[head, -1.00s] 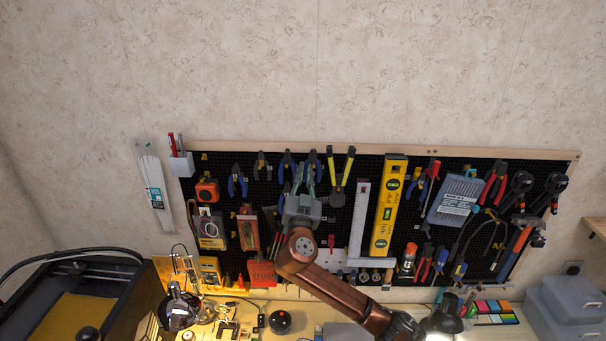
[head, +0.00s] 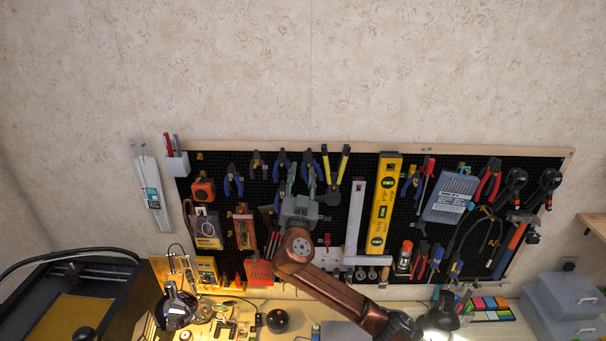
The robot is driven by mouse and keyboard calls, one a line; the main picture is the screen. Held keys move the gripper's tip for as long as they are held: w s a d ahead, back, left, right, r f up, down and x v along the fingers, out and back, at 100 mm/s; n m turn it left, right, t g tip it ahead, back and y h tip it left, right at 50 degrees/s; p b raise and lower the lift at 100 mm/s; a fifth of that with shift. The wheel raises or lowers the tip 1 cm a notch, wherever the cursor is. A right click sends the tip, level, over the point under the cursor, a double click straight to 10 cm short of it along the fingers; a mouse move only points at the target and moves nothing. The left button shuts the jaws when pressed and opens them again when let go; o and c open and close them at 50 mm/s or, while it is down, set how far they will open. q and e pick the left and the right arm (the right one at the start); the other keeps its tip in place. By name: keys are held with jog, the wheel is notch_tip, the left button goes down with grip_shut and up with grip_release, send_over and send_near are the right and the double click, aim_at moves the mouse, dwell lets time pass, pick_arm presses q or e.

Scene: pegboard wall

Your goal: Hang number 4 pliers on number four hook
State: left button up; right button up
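My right gripper (head: 302,184) is raised in front of the upper middle of the black pegboard (head: 265,205). Its grey fingers point up and overlap a pair of blue-handled pliers (head: 308,158). I cannot tell whether the fingers hold these pliers or only pass in front of them. Another blue-handled pair (head: 282,158) is just to the left, partly behind the fingers. More pliers (head: 233,180) hang farther left, and yellow-handled ones (head: 335,180) hang to the right. Hook numbers are too small to read. My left gripper is not in view.
A yellow level (head: 384,205), a steel square (head: 355,215) and a grey case (head: 450,198) hang right of my gripper. A red box (head: 259,273) hangs low on the board. The bench below is cluttered. The wall above is bare.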

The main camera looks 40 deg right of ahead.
jog(key=v, duration=1.2)
